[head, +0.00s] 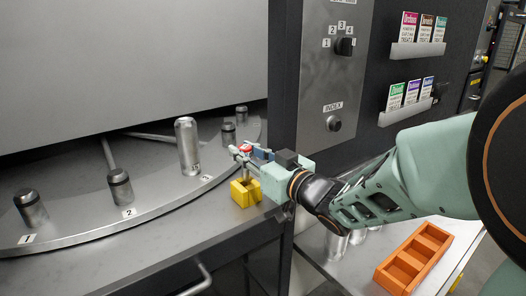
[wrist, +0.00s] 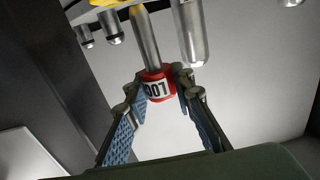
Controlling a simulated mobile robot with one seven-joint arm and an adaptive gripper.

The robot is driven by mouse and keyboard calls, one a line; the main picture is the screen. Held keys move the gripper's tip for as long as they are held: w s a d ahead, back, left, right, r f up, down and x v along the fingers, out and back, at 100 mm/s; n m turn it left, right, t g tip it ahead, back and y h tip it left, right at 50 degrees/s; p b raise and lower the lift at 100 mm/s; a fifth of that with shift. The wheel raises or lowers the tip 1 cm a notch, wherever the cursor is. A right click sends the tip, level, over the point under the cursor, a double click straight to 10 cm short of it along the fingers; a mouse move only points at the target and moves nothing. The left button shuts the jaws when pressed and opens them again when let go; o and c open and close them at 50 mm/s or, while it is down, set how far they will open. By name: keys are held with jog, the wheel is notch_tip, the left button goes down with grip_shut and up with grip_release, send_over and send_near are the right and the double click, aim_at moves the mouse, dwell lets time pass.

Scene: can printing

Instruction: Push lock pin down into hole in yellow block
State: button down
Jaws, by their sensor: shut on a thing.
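The lock pin has a red head (wrist: 160,76) with a white label and a grey metal shaft with a tapered tip. Its red top (head: 245,148) also shows in the head view. My gripper (wrist: 158,88) is shut on the red head, one finger on each side. The yellow block (head: 240,195) sits at the edge of the round metal table, below my gripper. A bit of yellow shows at the top edge of the wrist view (wrist: 103,3), near the pin's tip. The hole is hidden, and I cannot tell whether the tip is inside it.
The round metal table (head: 150,208) carries several dark-topped posts and a tall silver can (head: 187,145) just left of my gripper. A control panel (head: 335,75) with knobs rises behind. An orange tray (head: 413,258) lies on the lower right surface.

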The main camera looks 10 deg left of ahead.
aim_at(248, 173)
jog(key=shift+f+b, duration=0.2)
jog(key=shift+b, duration=0.15)
dwell(0.6)
jog(key=shift+f+b, duration=0.3)
jog(key=shift+f, duration=0.05)
jog(key=shift+f+b, duration=2.1)
jog(key=shift+f, duration=0.2)
jog(key=c, duration=1.6)
grip_release()
jog(key=v, duration=0.7)
jog(key=shift+s+d, duration=0.15)
jog(key=shift+d, duration=0.05)
jog(key=shift+r, duration=0.1)
